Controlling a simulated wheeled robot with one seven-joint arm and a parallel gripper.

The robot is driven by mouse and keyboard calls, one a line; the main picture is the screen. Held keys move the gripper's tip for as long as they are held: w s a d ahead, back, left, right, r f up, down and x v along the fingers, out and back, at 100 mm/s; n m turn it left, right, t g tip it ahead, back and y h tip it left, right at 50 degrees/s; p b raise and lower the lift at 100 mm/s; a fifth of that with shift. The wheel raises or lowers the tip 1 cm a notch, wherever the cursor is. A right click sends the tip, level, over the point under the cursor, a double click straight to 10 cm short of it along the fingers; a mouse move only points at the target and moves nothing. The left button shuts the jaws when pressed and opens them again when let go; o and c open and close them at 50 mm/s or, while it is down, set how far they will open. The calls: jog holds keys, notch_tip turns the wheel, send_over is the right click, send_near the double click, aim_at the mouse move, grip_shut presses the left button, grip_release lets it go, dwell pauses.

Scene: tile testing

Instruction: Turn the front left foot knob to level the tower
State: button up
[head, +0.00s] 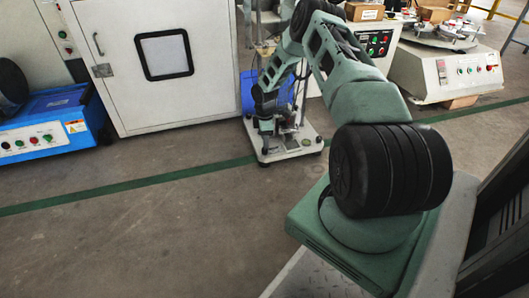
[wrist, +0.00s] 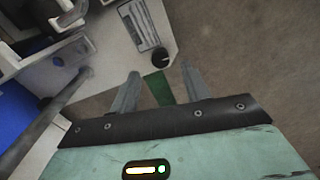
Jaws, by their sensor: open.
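The tower's pale base plate (head: 290,145) stands on the floor on small dark feet, with a blue panel (head: 248,92) rising behind my arm. In the wrist view the plate (wrist: 112,38) fills the upper left. A round black foot knob (wrist: 158,57) sits at its corner. My gripper (wrist: 158,86) is open, its two grey fingers apart with nothing between them. The knob shows just beyond the fingertips, roughly centred on the gap; I cannot tell the height difference. In the head view my arm hides part of the tower, and the fingers are too small to make out.
A green floor line (head: 130,185) runs past the tower. A white cabinet (head: 140,95) and a blue machine (head: 45,125) stand left. A control-panel machine (head: 445,75) stands at the right rear. The floor in front is clear.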

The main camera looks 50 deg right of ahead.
aim_at(265, 151)
notch_tip(265, 151, down, 5)
jog(key=shift+b, duration=1)
jog(key=shift+a, duration=0.1)
jog(key=shift+r, duration=0.1)
jog(key=c, duration=1)
